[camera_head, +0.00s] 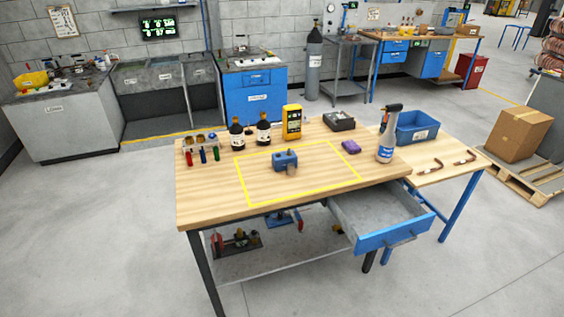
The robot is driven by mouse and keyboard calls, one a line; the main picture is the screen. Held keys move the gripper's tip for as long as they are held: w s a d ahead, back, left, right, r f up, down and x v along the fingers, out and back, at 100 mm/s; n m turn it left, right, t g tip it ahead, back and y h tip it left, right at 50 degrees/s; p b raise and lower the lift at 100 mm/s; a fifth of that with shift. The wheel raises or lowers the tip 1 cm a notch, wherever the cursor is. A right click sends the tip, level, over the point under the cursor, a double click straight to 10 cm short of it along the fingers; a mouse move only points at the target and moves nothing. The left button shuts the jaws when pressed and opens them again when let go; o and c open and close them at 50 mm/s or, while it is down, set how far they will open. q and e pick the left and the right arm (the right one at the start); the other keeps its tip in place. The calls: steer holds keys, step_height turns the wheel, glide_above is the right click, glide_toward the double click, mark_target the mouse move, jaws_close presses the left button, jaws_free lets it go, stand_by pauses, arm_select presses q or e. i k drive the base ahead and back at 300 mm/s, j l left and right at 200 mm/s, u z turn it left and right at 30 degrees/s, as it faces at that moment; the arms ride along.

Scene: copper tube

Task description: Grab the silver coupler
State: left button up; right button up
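I cannot make out a silver coupler for certain in the head view. A small blue block-like fixture (286,160) sits inside the yellow taped rectangle on the wooden workbench (215,205), with a small greyish-brown part (292,170) at its front; that part is too small to identify. A blue-fronted drawer (395,235) under the bench's right side is pulled open, and its grey inside looks empty. Neither of my grippers is in view.
Along the bench's back stand a rack of coloured tools (203,150), two dark bottles (237,134), a yellow meter (292,122) and a black case (339,121). A spray bottle (387,138), purple cloth (350,146) and blue bin (417,128) are right. The bench's front is clear.

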mark_target(290, 168)
steer(key=i+j, duration=0.9)
steer(key=j, duration=0.15)
